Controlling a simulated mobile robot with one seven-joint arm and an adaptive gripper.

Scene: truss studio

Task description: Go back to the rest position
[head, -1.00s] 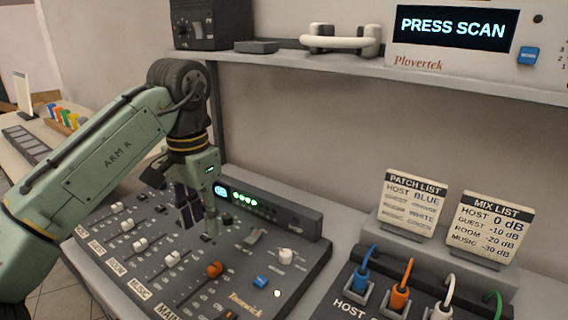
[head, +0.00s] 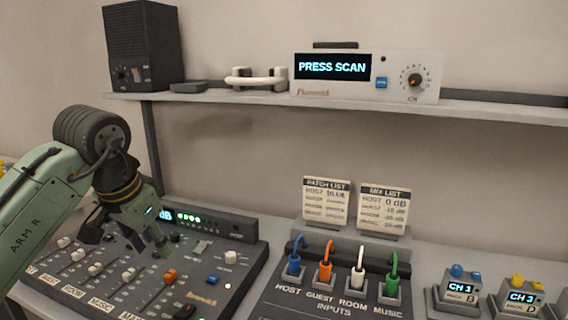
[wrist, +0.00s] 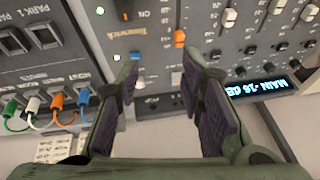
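My gripper (head: 148,240) hangs over the mixing console (head: 222,284), above its upper part near the display strip. In the wrist view, my gripper (wrist: 165,75) has its two dark fingers spread apart, with nothing between them. The console's orange fader (wrist: 179,38) and blue button (wrist: 136,56) show beyond the fingertips. The console display (wrist: 262,87) reads about "MAIN -16 dB", partly cut off. The arm reaches in from the left of the head view.
A shelf (head: 240,97) runs above the console with a speaker (head: 143,45), a handset (head: 256,77) and a scanner reading "PRESS SCAN" (head: 335,67). To the right are an input panel (head: 335,292) with coloured plugs, list cards (head: 326,201) and small boxes (head: 461,291).

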